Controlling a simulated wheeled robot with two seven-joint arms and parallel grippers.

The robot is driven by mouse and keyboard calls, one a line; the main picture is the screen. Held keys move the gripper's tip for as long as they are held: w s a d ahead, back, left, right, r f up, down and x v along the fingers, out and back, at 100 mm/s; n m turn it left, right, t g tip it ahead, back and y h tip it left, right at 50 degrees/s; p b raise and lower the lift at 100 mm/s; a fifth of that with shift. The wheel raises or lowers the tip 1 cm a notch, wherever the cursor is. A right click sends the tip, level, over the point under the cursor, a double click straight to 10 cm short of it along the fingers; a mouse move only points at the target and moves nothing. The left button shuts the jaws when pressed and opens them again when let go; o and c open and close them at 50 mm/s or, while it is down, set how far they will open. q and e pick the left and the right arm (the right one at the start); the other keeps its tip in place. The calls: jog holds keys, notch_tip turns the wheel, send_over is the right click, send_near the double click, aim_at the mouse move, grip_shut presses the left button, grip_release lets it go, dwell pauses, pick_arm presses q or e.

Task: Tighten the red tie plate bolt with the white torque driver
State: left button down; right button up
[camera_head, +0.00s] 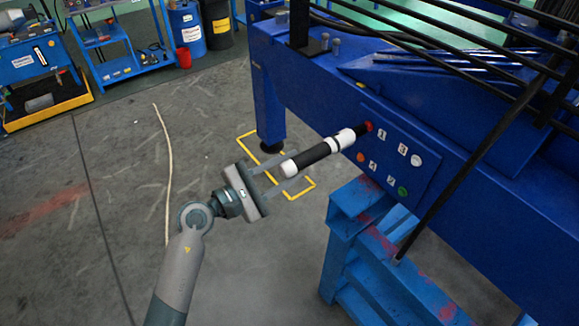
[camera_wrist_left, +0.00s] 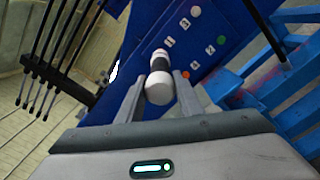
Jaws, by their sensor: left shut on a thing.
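The white torque driver (camera_head: 313,156), with black bands, is held between the fingers of my left gripper (camera_head: 288,170). It points up and right to the red tie plate bolt (camera_head: 369,126) on the blue tie plate (camera_head: 385,165). Its far end meets the bolt in the head view; whether it is fully seated I cannot tell. In the left wrist view the driver (camera_wrist_left: 160,90) stands between the left gripper's fingers (camera_wrist_left: 160,86) and points at the plate. The red bolt is hidden behind it there. My right gripper is not in view.
The plate also carries a white bolt (camera_head: 416,160), an orange bolt (camera_head: 361,157) and a green bolt (camera_head: 402,191). A blue stand (camera_head: 345,212) is below the beam (camera_head: 300,85). Dark rods (camera_head: 470,165) cross on the right. Floor at left is mostly clear.

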pick_arm(q)
jog(key=shift+b+x, duration=0.3)
jog(key=shift+x, duration=0.8)
dwell(4.2)
jog(key=shift+a+r, duration=0.1)
jog(key=shift+r, duration=0.05)
